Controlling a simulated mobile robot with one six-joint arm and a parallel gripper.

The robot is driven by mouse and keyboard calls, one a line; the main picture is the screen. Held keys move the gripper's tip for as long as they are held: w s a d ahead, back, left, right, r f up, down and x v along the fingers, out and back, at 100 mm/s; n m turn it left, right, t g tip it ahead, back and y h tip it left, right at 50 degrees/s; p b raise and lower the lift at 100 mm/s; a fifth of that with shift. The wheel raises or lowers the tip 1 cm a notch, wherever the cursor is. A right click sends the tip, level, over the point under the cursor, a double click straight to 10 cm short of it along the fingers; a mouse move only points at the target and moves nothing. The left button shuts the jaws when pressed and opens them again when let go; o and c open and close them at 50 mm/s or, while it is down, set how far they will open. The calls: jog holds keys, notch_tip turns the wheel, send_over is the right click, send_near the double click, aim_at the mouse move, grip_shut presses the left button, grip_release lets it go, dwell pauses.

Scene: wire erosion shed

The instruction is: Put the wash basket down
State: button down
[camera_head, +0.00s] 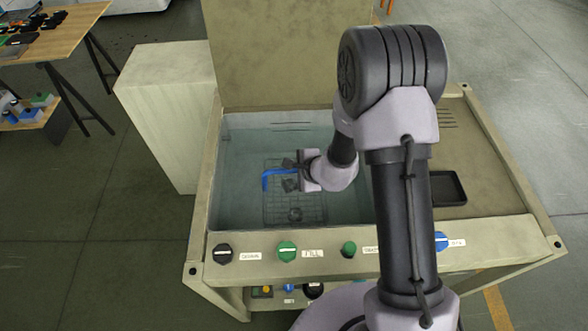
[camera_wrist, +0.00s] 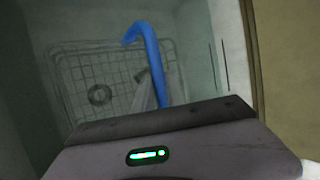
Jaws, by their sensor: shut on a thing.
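The wash basket (camera_head: 296,211) is a wire mesh basket with a blue handle (camera_head: 267,178). In the head view it is inside the tank (camera_head: 228,150) of the wash station, below my gripper (camera_head: 290,174). The basket also shows in the wrist view (camera_wrist: 75,75), with its blue handle (camera_wrist: 150,55) rising towards my gripper. My gripper is shut on the basket's handle. A dark ring-shaped part (camera_wrist: 100,95) lies in the basket. The fingertips are mostly hidden in the wrist view, and whether the basket touches the tank floor cannot be told.
A front panel with a black knob (camera_head: 222,253), green knobs (camera_head: 287,251) and a blue knob (camera_head: 441,241) runs along the near edge. A black tray (camera_head: 447,188) lies on the right deck. A pale cabinet (camera_head: 165,105) stands left.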

notch_tip(320, 180, down, 4)
jog(key=shift+r+b, duration=0.25)
jog(key=shift+b, duration=0.25)
jog(key=c, duration=1.4)
grip_release()
jog(key=shift+o, duration=0.2)
jog(key=shift+f, duration=0.1)
